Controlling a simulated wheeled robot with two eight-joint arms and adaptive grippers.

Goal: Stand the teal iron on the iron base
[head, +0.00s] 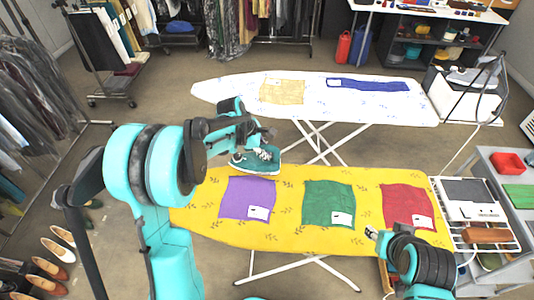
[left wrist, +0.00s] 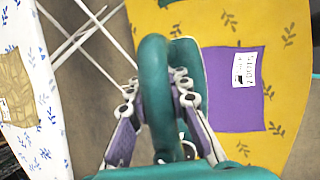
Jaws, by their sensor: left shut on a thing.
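The teal iron (head: 256,161) is at the left end of the yellow ironing board (head: 275,238), near its far edge. My left gripper (head: 262,137) is shut on the iron's handle from above. In the left wrist view the teal handle (left wrist: 154,75) passes between the two fingers. I cannot tell whether the iron's sole touches the board. The iron base (head: 468,198), white with a dark grey plate, is at the board's right end, far from the iron. My right gripper (head: 373,233) is low at the board's front right edge, small and partly hidden by its arm.
Purple (head: 247,195), green (head: 329,203) and red (head: 407,204) cloths lie flat on the yellow board between iron and base. A white ironing board (head: 310,95) stands behind. A grey table (head: 500,165) with a red tray (head: 507,162) is at the right.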

